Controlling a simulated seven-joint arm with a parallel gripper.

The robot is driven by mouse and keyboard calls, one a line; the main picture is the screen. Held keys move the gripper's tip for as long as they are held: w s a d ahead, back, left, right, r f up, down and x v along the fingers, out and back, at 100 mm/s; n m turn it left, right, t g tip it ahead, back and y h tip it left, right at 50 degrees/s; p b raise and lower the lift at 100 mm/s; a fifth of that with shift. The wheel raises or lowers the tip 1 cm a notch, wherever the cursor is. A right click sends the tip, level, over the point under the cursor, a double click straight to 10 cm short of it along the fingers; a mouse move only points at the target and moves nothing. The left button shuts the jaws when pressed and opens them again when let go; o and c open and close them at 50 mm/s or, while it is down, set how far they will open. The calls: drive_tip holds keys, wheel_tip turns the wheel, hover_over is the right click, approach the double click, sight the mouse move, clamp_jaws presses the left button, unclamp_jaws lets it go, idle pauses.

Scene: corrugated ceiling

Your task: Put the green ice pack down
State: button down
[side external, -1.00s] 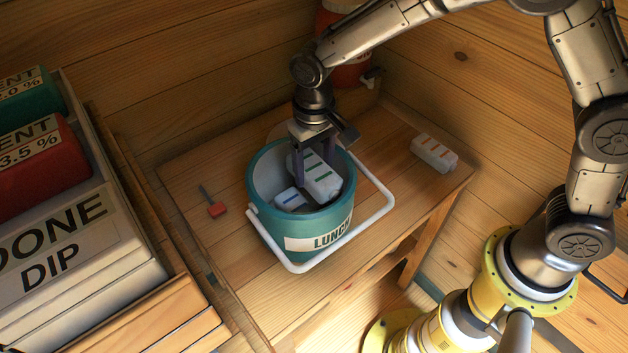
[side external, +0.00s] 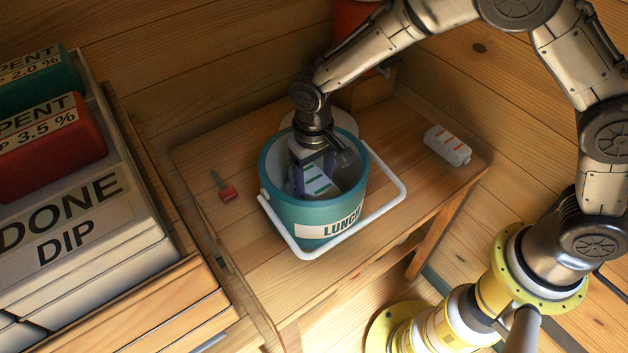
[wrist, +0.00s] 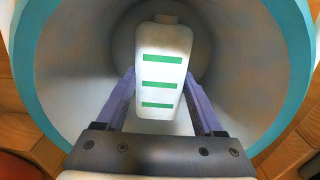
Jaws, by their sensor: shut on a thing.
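The green ice pack, a white block with green stripes (side external: 317,181), is inside the teal lunch bucket (side external: 283,214). My gripper (wrist: 160,76) reaches down through the bucket's mouth and is shut on the pack, one purple-grey finger on each side. In the wrist view the pack (wrist: 162,62) points away from me into the bucket (wrist: 30,62). Whether it touches the bottom or anything under it, I cannot tell. The blue-striped pack seen in the bucket earlier is hidden now.
The bucket's white handle (side external: 388,204) hangs out over the table (side external: 262,288). An orange-striped white pack (side external: 448,146) lies at the right of the table. A small red-ended item (side external: 228,193) lies left of the bucket. Labelled crates (side external: 90,225) stand at far left.

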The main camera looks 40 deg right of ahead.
drive_tip(key=shift+f, duration=0.6)
unclamp_jaws()
drive_tip(key=shift+f, duration=0.1)
